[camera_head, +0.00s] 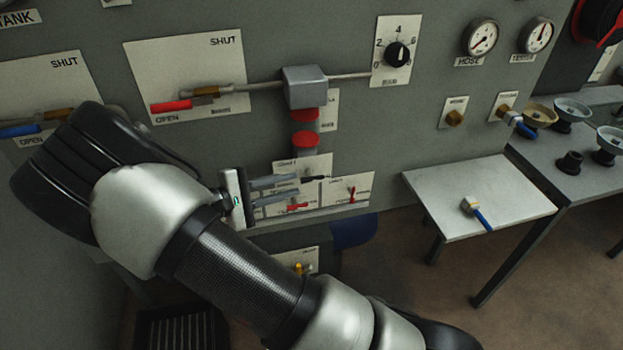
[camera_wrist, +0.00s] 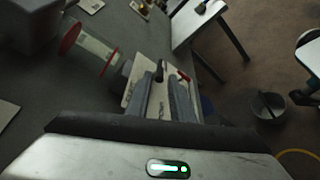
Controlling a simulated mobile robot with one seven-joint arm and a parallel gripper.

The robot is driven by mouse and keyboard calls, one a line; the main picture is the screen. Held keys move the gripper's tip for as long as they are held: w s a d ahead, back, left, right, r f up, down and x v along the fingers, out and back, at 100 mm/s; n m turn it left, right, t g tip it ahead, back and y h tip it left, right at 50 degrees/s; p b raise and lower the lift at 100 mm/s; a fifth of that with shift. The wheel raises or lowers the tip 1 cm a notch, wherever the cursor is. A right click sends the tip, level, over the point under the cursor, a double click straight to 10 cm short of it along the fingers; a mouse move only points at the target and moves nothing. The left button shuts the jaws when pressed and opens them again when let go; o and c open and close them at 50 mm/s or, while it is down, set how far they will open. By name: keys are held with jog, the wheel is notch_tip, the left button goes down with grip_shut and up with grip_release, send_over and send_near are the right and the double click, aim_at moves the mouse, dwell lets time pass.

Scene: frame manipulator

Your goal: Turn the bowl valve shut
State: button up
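My gripper (camera_head: 299,187) is open, its two grey fingers reaching toward the small lower white panel (camera_head: 343,190). In the wrist view the fingers (camera_wrist: 164,86) point at that panel, with a gap between them. A black-handled lever (camera_head: 315,178) lies just beyond the fingertips; it also shows in the wrist view (camera_wrist: 159,72), near the gap. Whether they touch is unclear. The small labels are unreadable, so I cannot tell which handle is the bowl valve.
A clear cylinder with red rings (camera_head: 305,139) hangs under a grey block (camera_head: 305,87) above the gripper. A red-handled valve (camera_head: 171,105) is on the upper OPEN/SHUT plate. At right, a small shelf (camera_head: 433,199) holds a blue-handled part (camera_head: 478,213).

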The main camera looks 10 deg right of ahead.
aim_at(304, 181)
jog(key=x, duration=0.7)
jog(key=shift+d+f, duration=0.15)
jog(key=shift+d, duration=0.05)
grip_shut()
